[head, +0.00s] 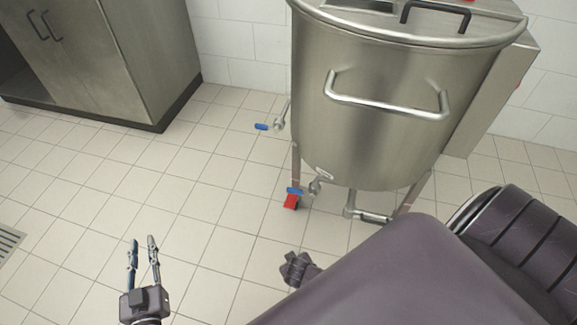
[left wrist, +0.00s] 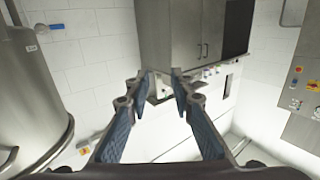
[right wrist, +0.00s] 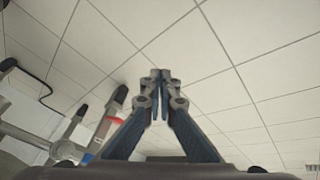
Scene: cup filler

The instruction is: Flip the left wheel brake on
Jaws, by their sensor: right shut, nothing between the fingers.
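A steel kettle (head: 380,100) stands on legs at the upper middle right of the head view. At the foot of its left leg is a wheel brake with a red part (head: 291,202) and a blue part (head: 294,190); its exact position is too small to tell. My left gripper (head: 143,243) is open and empty over the floor, left of and nearer than the brake. Its fingers show apart in the left wrist view (left wrist: 161,76). My right gripper (right wrist: 160,74) is shut and empty in the right wrist view.
A blue-handled valve (head: 262,127) sticks out left of the kettle. A drain pipe (head: 370,215) runs beneath it. A steel cabinet (head: 105,60) stands at the upper left. A floor grate (head: 8,240) lies at the left edge. The tiled floor between is clear.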

